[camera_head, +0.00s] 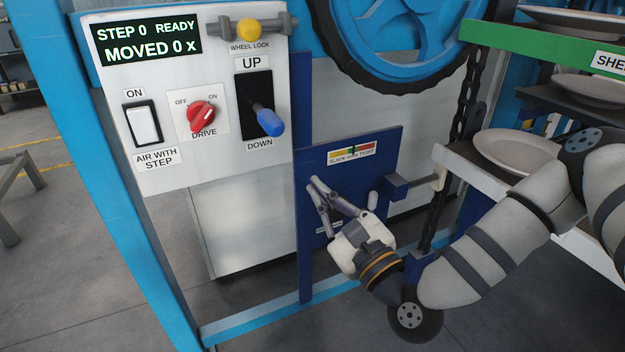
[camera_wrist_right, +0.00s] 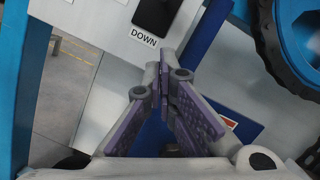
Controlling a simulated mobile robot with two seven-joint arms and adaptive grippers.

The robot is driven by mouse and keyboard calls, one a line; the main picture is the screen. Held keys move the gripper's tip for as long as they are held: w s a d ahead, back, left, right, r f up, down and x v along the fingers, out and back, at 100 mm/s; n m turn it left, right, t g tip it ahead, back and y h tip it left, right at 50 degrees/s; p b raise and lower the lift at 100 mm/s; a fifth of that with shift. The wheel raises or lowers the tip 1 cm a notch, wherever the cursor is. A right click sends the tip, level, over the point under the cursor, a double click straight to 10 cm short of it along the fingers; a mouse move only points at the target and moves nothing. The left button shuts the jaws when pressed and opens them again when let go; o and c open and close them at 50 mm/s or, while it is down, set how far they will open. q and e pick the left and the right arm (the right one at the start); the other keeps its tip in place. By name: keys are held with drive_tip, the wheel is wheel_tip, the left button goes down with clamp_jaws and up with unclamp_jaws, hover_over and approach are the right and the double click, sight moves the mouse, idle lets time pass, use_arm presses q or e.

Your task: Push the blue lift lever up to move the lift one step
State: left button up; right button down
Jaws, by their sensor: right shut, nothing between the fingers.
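The blue lift lever (camera_head: 269,122) sticks out of its black slot plate between the UP and DOWN labels on the white control panel (camera_head: 215,150). It points down toward DOWN. The display (camera_head: 147,41) reads STEP 0 READY, MOVED 0 x. My right gripper (camera_head: 316,182) is in front of the dark blue plate, below and to the right of the lever and apart from it. Its fingers are shut with nothing between them. In the right wrist view the fingertips (camera_wrist_right: 163,68) lie below the DOWN label; the lever's handle is not clearly seen there. My left gripper is not in view.
A yellow wheel lock knob (camera_head: 248,30), red drive knob (camera_head: 201,115) and white rocker switch (camera_head: 143,124) are on the panel. A large blue wheel (camera_head: 395,75) and a chain (camera_head: 465,100) are at right. Shelves with plates (camera_head: 515,150) stand beyond my right arm.

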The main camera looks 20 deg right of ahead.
sight(266, 117)
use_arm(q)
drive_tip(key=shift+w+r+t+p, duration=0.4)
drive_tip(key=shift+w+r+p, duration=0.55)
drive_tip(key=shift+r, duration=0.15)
use_arm(e)
drive_tip(key=w+a+r, duration=0.3)
drive_tip(key=w+r, duration=0.2)
drive_tip(key=w, duration=0.2)
drive_tip(key=shift+w, duration=0.15)
